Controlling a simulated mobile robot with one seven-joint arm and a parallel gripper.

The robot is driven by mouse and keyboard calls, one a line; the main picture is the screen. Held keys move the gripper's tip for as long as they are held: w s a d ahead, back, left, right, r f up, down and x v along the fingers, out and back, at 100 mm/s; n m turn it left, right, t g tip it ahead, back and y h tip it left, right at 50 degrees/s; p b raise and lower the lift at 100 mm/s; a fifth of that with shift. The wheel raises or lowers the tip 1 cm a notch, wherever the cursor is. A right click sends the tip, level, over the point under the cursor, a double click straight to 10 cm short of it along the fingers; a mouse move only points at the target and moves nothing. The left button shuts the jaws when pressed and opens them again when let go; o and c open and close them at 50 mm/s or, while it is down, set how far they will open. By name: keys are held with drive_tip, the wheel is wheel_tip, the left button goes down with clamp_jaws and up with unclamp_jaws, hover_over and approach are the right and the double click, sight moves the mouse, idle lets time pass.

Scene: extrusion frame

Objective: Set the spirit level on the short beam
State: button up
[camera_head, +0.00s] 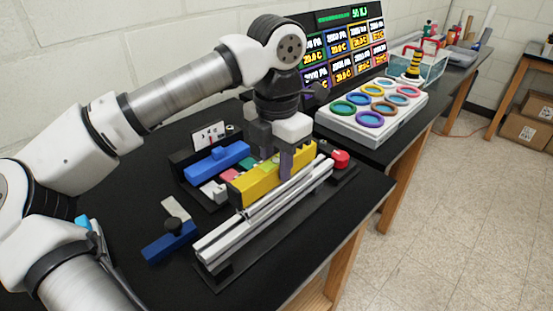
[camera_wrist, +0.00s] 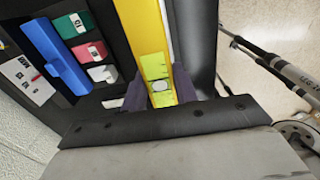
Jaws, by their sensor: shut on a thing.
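The spirit level is a yellow bar (camera_head: 248,188) with a pale green vial window. My gripper (camera_head: 275,160) is shut across its middle, one finger on each side. In the wrist view the level (camera_wrist: 134,20) runs up between the two dark fingers (camera_wrist: 159,90), with the vial near them. Silver extrusion beams (camera_head: 222,239) lie side by side on a dark base in front of the level in the head view. I cannot tell which is the short beam, or whether the level touches anything below it.
A dark tray holds a blue bar (camera_head: 217,157) and small coloured blocks, close behind the level. A red knob (camera_head: 340,159) stands at the beams' far end. A blue and grey tool (camera_head: 169,238) lies at the left. A white board with coloured rings (camera_head: 372,113) is further right.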

sight(276, 161)
drive_tip(key=shift+f, duration=0.1)
drive_tip(key=shift+f, duration=0.15)
drive_tip(key=o, duration=1.1)
wheel_tip(276, 161, up, 12)
drive_tip(key=b, duration=0.1)
drive_tip(key=shift+r, duration=0.25)
